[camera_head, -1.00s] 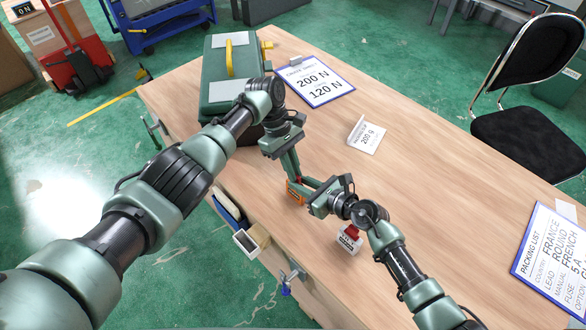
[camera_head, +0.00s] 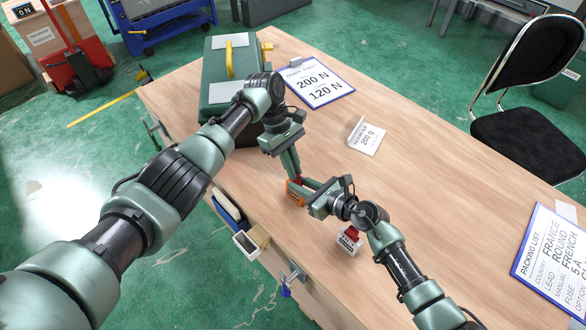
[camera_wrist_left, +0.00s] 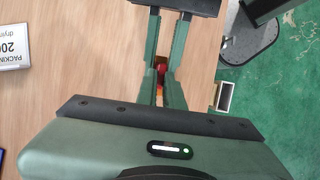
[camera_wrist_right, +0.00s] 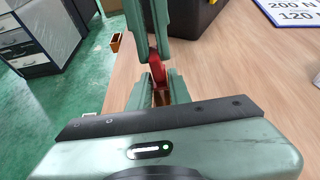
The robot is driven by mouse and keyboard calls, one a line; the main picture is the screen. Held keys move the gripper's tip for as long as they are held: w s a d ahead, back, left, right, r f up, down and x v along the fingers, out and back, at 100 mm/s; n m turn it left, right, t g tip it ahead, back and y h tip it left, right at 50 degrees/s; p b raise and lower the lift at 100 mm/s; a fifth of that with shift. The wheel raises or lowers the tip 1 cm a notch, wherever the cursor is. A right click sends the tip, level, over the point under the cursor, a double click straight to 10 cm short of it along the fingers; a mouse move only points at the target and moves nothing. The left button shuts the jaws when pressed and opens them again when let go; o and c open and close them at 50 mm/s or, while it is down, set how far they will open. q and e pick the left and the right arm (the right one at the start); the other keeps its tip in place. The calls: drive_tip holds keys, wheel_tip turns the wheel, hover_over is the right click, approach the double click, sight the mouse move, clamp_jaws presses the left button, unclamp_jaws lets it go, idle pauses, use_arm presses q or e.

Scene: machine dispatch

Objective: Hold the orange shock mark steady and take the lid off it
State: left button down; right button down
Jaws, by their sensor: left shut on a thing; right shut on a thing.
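The orange shock mark (camera_head: 296,194) is between the fingers of my right gripper (camera_head: 307,191), above the table's near edge. Its orange-brown part also shows between the right fingers in the right wrist view (camera_wrist_right: 161,98). A red lid (camera_wrist_right: 157,69) sits at the fingertips of my left gripper (camera_head: 296,176), which comes down from above and is shut on it. The red also shows in the left wrist view (camera_wrist_left: 161,71). The two grippers meet tip to tip. The fingers hide much of both parts, and I cannot tell whether lid and mark are still joined.
A small white and red item (camera_head: 349,241) lies beside my right wrist. The wooden table (camera_head: 400,200) is clear in its middle. A green case (camera_head: 222,95), a 200 N / 120 N sheet (camera_head: 316,80), a 200 g card (camera_head: 367,135) and a packing list (camera_head: 552,255) stand around.

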use_arm(q)
drive_tip(key=shift+r, duration=0.35)
drive_tip(key=shift+r, duration=2.05)
use_arm(e)
drive_tip(key=c, duration=1.2)
unclamp_jaws()
drive_tip(key=shift+c, duration=0.2)
